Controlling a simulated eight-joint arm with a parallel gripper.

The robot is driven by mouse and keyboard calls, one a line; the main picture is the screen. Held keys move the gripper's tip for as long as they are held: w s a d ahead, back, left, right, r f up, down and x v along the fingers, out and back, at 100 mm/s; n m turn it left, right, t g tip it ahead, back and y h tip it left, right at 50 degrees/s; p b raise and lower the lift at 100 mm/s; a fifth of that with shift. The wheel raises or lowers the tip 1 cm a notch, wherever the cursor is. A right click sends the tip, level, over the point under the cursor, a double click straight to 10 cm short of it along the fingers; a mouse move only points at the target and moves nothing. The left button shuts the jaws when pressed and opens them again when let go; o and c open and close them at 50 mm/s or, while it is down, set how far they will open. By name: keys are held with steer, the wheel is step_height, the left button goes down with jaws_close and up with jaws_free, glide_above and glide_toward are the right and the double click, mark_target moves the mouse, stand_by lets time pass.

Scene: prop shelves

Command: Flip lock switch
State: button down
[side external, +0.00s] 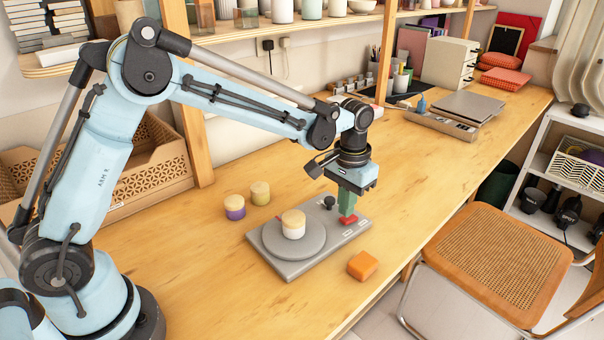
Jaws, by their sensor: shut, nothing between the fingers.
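A grey device (290,268) with a round plate (270,244) lies on the wooden table. A white jar with a pale lid (293,224) stands on the plate. On the device's right part is a small red piece (348,220), which may be the lock switch. A dark knob (329,202) sits left of it. My gripper (347,212) is shut and empty, pointing down right at the red piece. The fingers look green and hide part of it. Whether they touch it, and which way the switch is set, I cannot tell.
A purple jar (234,207) and a yellowish jar (260,193) stand behind the device. An orange block (362,265) lies in front of it, near the table edge. A wooden crate (130,165) is at the left. A chair (499,262) stands right of the table.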

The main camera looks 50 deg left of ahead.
mark_target(343, 219)
steer(key=shift+f, duration=0.85)
stand_by(0.4)
steer(key=shift+r, duration=3.5)
steer(key=s+a+r+t, duration=0.4)
steer(key=s+a+r, duration=0.15)
steer(key=s, duration=0.35)
steer(key=s+a+f+t, duration=0.1)
steer(key=s+a+t, duration=0.1)
steer(key=s, duration=0.6)
steer(key=shift+s+f+t, duration=0.25)
steer(key=shift+f+t, duration=0.1)
steer(key=shift+t, duration=0.25)
